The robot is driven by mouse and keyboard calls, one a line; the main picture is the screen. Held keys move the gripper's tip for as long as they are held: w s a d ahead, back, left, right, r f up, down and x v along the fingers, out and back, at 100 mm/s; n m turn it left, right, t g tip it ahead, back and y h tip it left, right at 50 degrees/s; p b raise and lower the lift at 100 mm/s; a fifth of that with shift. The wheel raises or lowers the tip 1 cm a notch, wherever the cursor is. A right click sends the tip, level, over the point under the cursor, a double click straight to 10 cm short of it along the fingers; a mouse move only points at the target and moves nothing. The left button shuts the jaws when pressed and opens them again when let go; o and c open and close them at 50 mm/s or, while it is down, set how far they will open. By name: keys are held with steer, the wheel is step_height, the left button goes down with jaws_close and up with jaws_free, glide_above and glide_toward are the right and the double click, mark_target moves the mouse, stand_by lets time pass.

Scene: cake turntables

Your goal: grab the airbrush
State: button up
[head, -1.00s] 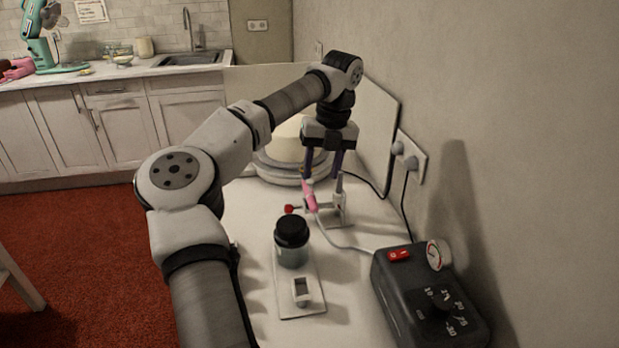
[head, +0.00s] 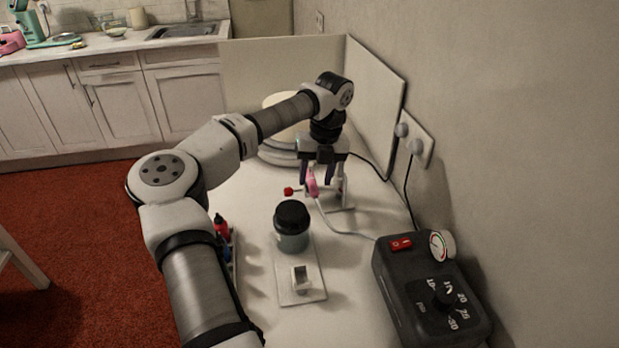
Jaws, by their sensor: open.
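The pink airbrush (head: 312,184) rests in its small metal stand (head: 342,207) in the middle of the white worktop. A pale hose runs from it towards the dark compressor. My gripper (head: 319,181) points down at the airbrush from above. Its dark fingers are open, and the airbrush shows between them in the picture. The fingertips partly overlap the stand and the airbrush, so I cannot tell whether they touch it.
A dark-lidded jar (head: 292,228) stands on a white plate in front of the airbrush. The compressor (head: 432,290) is at the right. A cake on a turntable (head: 277,152) is behind my arm. White panels and the wall bound the worktop.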

mark_target(314, 186)
steer(key=f, duration=0.3)
steer(key=f+p, duration=0.1)
steer(key=shift+s+a+f, duration=0.15)
steer(key=shift+s+a, duration=0.15)
steer(key=shift+c, duration=0.4)
jaws_close()
